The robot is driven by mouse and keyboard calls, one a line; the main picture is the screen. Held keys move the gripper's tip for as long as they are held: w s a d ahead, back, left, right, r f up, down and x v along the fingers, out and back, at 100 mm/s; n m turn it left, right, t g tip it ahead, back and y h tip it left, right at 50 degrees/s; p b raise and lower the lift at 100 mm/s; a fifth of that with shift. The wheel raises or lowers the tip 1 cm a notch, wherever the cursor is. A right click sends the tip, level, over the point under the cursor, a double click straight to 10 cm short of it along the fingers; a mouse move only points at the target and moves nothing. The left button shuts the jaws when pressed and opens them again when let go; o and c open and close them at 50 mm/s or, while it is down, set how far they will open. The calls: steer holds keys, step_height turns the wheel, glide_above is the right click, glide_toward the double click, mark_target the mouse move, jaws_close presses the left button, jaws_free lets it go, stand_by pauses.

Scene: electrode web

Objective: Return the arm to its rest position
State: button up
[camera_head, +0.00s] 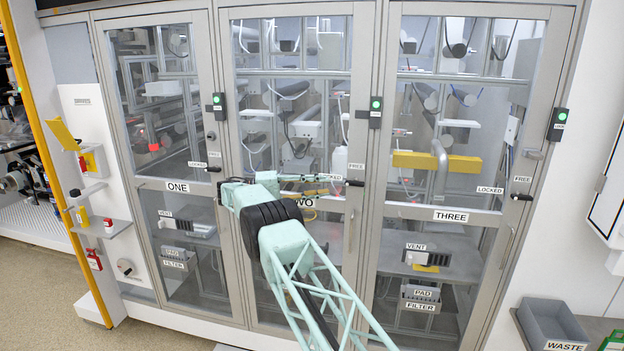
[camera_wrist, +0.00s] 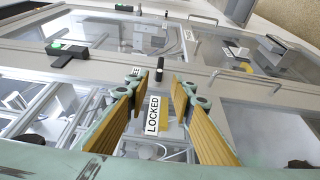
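My arm reaches up from the bottom of the head view to the middle door of a glass-fronted cabinet. My gripper (camera_head: 322,178) is small there, in front of door TWO (camera_head: 362,120), close to its black handle (camera_head: 355,183). In the wrist view my gripper (camera_wrist: 158,80) has its two yellow-padded fingers apart with nothing held between them. A LOCKED label (camera_wrist: 153,115) shows in the gap between the fingers. The black handle (camera_wrist: 160,68) shows just past the fingertips; whether they touch it I cannot tell. My arm partly hides the TWO label.
Door ONE (camera_head: 219,140) and door THREE (camera_head: 383,130) flank the middle door; all three look closed. Green-lit latch boxes (camera_head: 375,112) stick out from the frames. A yellow post (camera_head: 50,150) stands at left. A grey WASTE bin (camera_head: 550,322) is at lower right.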

steer(key=s+d+r+n+y+b, duration=0.1)
steer(key=s+d+r+y+b, duration=0.2)
steer(key=d+r, duration=0.35)
steer(key=s+d+r+y, duration=0.2)
steer(key=s+d+r, duration=0.3)
steer(key=d+r, duration=0.15)
steer(key=s+d+r+g+y+b, duration=0.1)
steer(key=s+d+r+y, duration=0.15)
steer(key=s, duration=0.75)
steer(key=s+d+r+y+b, duration=0.2)
steer(key=s+d+r, duration=0.1)
steer(key=s, duration=0.7)
steer(key=s+f+y+b, duration=0.3)
steer(key=s+y, duration=0.2)
steer(key=s, duration=2.4)
steer(key=s+a+f+t+y, duration=0.1)
steer(key=s+a+f, duration=0.1)
steer(key=s, duration=0.5)
steer(key=s+a+f+m+t+y+b, duration=0.1)
steer(key=s+a+f, duration=0.1)
steer(key=s+f, duration=0.3)
steer(key=s+a+f+m+t+y+b, duration=0.1)
steer(key=s+f, duration=0.3)
steer(key=s, duration=0.6)
steer(key=shift+s+a+f+y, duration=0.25)
steer(key=shift+s+a+y, duration=0.15)
steer(key=shift+a, duration=0.15)
